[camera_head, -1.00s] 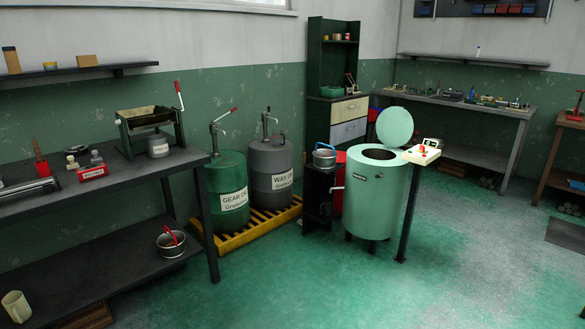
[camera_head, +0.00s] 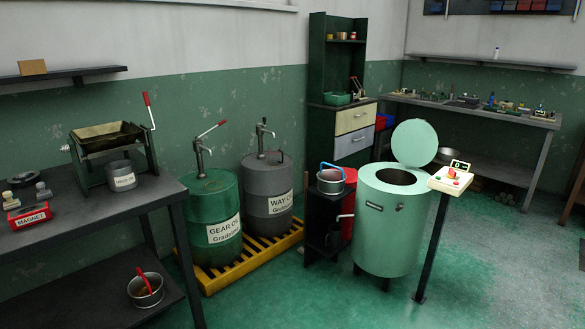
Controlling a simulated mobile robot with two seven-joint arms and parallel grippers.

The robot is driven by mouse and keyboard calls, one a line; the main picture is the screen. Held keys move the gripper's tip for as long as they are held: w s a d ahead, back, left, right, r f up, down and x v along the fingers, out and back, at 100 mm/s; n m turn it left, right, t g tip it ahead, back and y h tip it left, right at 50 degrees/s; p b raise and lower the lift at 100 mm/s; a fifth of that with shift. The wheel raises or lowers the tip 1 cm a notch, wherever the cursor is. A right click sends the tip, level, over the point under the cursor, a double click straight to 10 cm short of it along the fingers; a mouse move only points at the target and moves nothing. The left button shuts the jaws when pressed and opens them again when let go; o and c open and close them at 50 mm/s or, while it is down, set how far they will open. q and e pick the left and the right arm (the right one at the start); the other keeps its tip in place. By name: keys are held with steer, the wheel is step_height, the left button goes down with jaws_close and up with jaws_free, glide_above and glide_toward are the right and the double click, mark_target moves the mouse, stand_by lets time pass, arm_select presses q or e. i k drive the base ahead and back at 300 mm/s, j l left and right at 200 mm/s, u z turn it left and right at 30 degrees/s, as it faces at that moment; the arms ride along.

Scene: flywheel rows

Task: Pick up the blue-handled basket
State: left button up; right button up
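The blue-handled basket (camera_head: 330,184) is a small round metal basket with a blue handle. It sits upright on top of a narrow dark stand (camera_head: 317,217), just left of the pale green drum-shaped machine (camera_head: 390,240). Neither of my grippers shows in the head view, and nothing touches the basket.
The machine's round lid (camera_head: 414,144) stands open, with a control panel on a post (camera_head: 450,180) at its right. Green (camera_head: 212,215) and grey (camera_head: 268,200) barrels stand on a yellow pallet (camera_head: 240,262). A red-handled basket (camera_head: 146,292) is on the left bench's lower shelf. Floor in front is clear.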

mark_target(331, 177)
steer(key=i+j+z, duration=0.1)
steer(key=i, duration=1.05)
steer(key=i+j+z, duration=0.15)
steer(key=i+z, duration=0.3)
steer(key=i+j+z, duration=1.3)
steer(key=j, duration=0.35)
steer(key=i+j+z, duration=0.2)
steer(key=j, duration=0.25)
steer(key=i+l, duration=0.05)
steer(key=i, duration=0.05)
